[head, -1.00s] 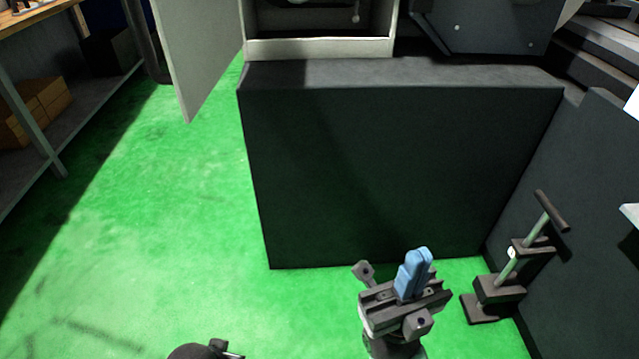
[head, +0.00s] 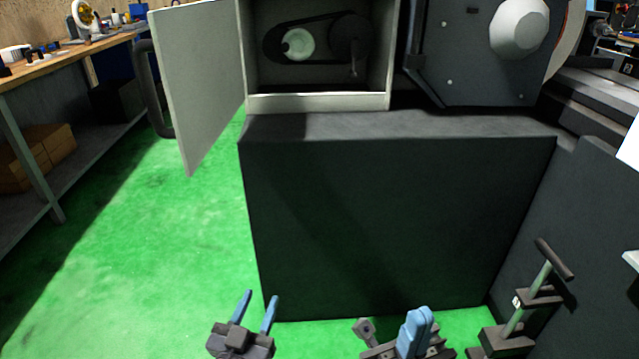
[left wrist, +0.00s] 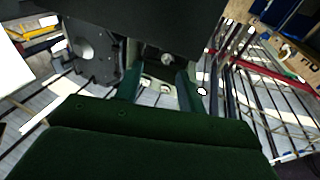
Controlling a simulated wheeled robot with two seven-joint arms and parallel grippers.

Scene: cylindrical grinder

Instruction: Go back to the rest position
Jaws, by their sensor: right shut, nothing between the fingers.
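My left gripper (head: 261,296) is at the bottom of the head view, its two blue fingers apart and pointing up, with nothing between them. In the left wrist view, my left gripper (left wrist: 158,78) also shows its fingers spread with a gap. My right gripper (head: 419,315) is at the bottom edge of the head view, to the right of the left one. Its blue fingers are together and hold nothing. Both grippers appear in front of the dark machine base (head: 400,220), apart from each other.
An open cabinet (head: 318,102) with a belt and pulley stands on the machine base, its door (head: 198,85) swung left. A stand with a T-handle (head: 540,285) is at the lower right. A workbench (head: 75,65) is at left. Green floor (head: 180,250) is clear between.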

